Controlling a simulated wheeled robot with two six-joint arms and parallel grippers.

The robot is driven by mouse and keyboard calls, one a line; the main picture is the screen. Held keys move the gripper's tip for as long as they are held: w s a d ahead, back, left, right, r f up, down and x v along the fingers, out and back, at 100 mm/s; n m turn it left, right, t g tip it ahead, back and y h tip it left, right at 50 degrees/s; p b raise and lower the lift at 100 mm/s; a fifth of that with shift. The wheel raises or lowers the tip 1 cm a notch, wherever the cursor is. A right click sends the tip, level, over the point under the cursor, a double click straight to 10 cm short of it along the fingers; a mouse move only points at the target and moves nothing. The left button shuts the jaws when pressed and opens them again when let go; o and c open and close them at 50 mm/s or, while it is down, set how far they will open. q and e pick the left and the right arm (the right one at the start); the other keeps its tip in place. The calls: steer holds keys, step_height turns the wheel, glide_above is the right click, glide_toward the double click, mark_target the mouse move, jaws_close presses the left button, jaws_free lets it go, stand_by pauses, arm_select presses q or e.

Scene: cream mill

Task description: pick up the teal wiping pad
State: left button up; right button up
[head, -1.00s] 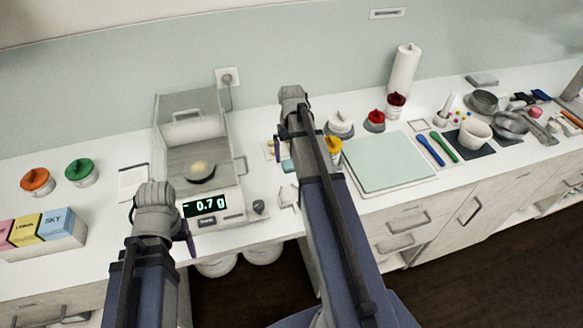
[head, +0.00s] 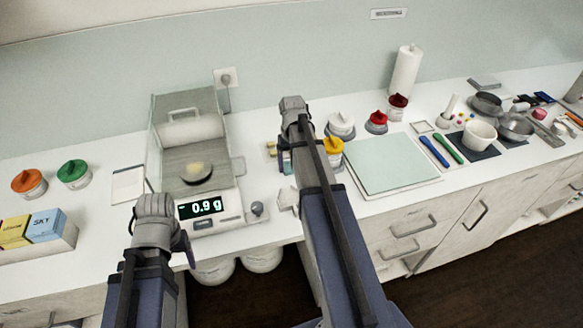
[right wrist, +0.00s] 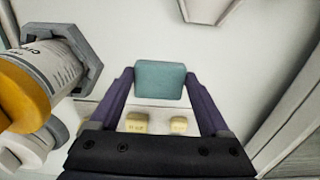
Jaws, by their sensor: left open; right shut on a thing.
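The teal wiping pad (right wrist: 160,80) is a small soft-edged block. In the right wrist view it sits between the two purple fingers of my right gripper (right wrist: 159,88), which is shut on it. In the head view my right arm hides most of this gripper and the pad, above the white counter right of the balance. Whether the pad is clear of the counter is hard to tell. My left gripper (head: 187,248) is open and empty at the counter's front edge, in front of the balance.
A yellow-capped jar (right wrist: 28,95) stands close on the left in the wrist view. A pale green mat (head: 385,165) lies to the right.

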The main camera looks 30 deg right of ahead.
steer(key=c, duration=0.5)
steer(key=shift+r, duration=0.1)
step_height(320, 180, up, 10)
steer(key=p, duration=1)
